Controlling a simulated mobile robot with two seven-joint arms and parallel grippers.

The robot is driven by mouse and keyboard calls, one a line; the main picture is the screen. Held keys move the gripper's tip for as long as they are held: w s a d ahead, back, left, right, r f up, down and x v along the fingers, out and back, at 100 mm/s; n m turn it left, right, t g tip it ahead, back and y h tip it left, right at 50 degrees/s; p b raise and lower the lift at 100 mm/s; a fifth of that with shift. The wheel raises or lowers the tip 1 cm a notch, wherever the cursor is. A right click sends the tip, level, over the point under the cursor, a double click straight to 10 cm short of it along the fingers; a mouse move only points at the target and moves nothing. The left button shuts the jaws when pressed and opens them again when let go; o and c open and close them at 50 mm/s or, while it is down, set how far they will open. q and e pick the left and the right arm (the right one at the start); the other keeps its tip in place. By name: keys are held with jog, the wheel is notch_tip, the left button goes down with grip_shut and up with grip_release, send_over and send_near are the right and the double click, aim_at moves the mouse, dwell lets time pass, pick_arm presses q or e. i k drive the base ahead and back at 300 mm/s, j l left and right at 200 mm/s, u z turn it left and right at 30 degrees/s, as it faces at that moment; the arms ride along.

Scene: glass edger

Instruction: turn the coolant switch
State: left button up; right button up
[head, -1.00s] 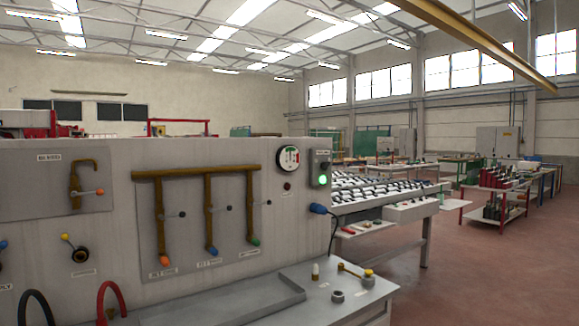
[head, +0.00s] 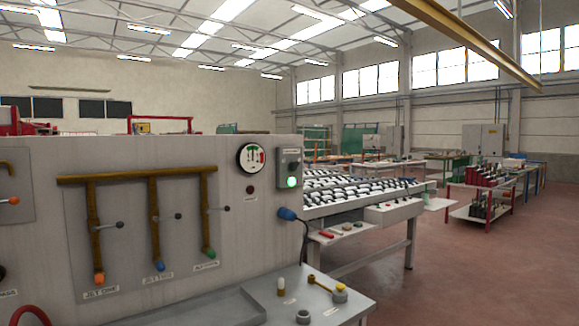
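A grey switch box (head: 289,168) is mounted at the upper right end of the grey machine panel (head: 225,220). It has a lit green lamp (head: 292,182) at its bottom and a small dark knob or button above it. Its label is too small to read, so I cannot tell whether it is the coolant switch. Neither of my grippers is in view.
Left of the box are a round gauge (head: 251,157) and brown pipes (head: 140,179) with small levers. A blue plug (head: 287,214) sticks out below it. A shelf (head: 285,290) holding small parts juts out in front. Open red floor (head: 470,275) lies to the right.

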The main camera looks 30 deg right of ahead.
aim_at(292, 165)
jog(key=i+l, duration=0.15)
jog(key=l, duration=0.35)
jog(key=i+l+u, duration=0.1)
jog(key=l, duration=0.4)
jog(key=i+l+u, duration=0.1)
jog(key=l, duration=0.4)
jog(key=i+l, duration=0.15)
jog(key=l, duration=0.35)
jog(key=i+l+u, duration=0.1)
jog(key=l, duration=0.4)
